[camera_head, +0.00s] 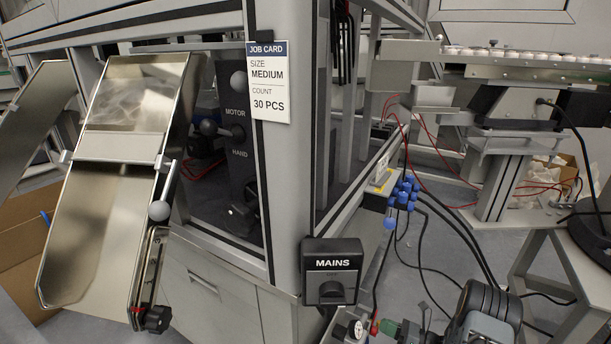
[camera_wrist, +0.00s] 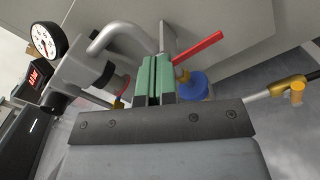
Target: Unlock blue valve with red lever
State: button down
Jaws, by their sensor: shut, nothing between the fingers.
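In the wrist view, a red lever (camera_wrist: 198,47) slants up to the right, just right of my green fingertips. A blue round valve body (camera_wrist: 191,86) shows below the lever, partly hidden behind my gripper. My gripper (camera_wrist: 156,62) has its two green fingers together with nothing between them. They sit close to the lever's lower left end; I cannot tell whether they touch it. In the head view, my gripper (camera_head: 389,327) is at the bottom edge, beside a small red piece (camera_head: 375,327) that may be the lever. The blue valve body cannot be made out there.
A pressure gauge (camera_wrist: 48,40) and a bent grey pipe (camera_wrist: 120,36) stand left of my fingers. A brass fitting (camera_wrist: 294,87) is at the right. The MAINS switch box (camera_head: 332,270) and blue connectors (camera_head: 404,192) with hanging cables are near my arm.

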jog(key=shift+w+a, duration=0.25)
jog(key=shift+a, duration=0.2)
dwell(0.6)
jog(key=shift+r, duration=0.1)
jog(key=v, duration=0.6)
jog(key=shift+d+r, duration=0.15)
dwell(0.4)
jog(key=shift+w, duration=0.1)
